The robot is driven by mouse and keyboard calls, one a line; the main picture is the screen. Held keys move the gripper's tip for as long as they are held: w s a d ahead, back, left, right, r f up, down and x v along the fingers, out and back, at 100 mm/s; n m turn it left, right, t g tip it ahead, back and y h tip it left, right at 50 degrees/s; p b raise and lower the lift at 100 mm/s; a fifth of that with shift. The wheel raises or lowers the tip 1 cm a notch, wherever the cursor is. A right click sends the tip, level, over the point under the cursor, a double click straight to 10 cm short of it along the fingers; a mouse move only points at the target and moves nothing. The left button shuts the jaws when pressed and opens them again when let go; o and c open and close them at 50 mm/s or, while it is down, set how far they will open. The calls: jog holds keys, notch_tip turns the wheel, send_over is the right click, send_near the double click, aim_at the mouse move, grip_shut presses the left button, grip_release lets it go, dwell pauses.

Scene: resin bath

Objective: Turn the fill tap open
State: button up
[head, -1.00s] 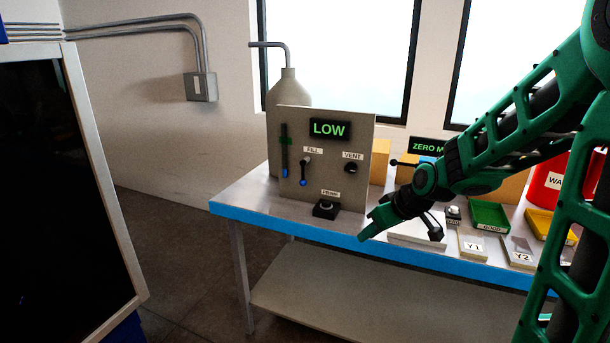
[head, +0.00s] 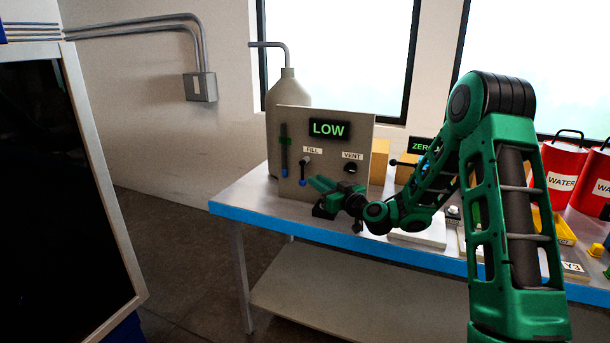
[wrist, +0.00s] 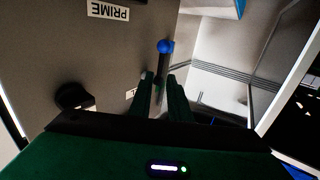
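My gripper (head: 314,182) is just right of the blue end in the head view, fingers pointing left toward the panel. The fingers partly hide the lever's base.
The black VENT knob (head: 351,168) sits right of the tap; it also shows in the wrist view (wrist: 72,97). A grey bottle (head: 287,90) stands behind the panel. Red water containers (head: 560,170) stand at the right.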

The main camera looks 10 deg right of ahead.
aim_at(303, 179)
jog(key=x, duration=0.9)
jog(key=shift+w+a, duration=0.15)
jog(key=shift+w, duration=0.1)
jog(key=shift+c, duration=0.4)
